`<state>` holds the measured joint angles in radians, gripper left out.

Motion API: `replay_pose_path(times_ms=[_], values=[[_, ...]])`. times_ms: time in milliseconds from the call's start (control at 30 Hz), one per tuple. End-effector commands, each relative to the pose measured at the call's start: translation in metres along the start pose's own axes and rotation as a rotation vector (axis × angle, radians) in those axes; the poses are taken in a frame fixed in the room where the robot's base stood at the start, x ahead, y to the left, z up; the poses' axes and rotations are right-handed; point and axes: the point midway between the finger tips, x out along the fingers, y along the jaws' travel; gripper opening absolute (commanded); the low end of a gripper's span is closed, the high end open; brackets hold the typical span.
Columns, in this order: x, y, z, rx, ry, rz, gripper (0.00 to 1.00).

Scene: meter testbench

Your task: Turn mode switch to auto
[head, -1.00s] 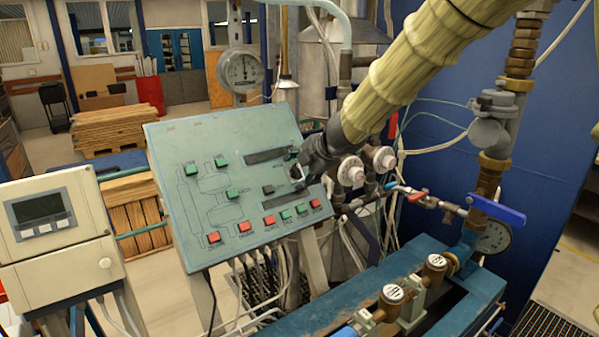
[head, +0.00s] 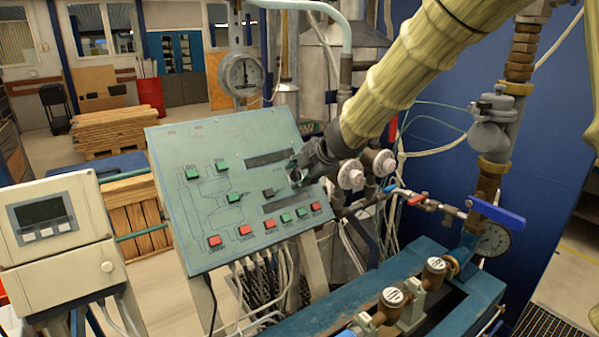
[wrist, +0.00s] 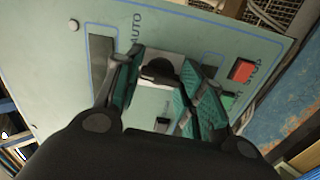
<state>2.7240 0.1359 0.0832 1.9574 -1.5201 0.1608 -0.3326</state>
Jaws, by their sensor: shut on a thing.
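The mode switch (wrist: 158,69) is a dark knob on a pale square plate, set in the sloped green control panel (head: 165,150). The word AUTO is printed on the panel (wrist: 75,55) to the left of the plate in the wrist view. My gripper (wrist: 161,72) has its green-padded fingers on either side of the knob and is shut on it. In the head view, my gripper (head: 297,172) is at the panel's right side and hides the switch. The knob's exact pointing direction is hard to tell.
Red and green push buttons (head: 269,226) sit on the panel close to my gripper. White handwheels (head: 351,174) and pipework stand just right of it. A pale meter box (head: 57,230) stands at the left. Cables hang below the panel.

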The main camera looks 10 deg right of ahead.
Motion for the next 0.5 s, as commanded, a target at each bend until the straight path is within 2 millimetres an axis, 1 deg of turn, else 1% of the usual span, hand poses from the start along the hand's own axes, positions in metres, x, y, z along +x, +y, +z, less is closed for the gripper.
replay_pose_path(times_ms=[500], values=[[-0.0023,0.0008,0.0007,0.415,-0.001,-0.003,0.15]])
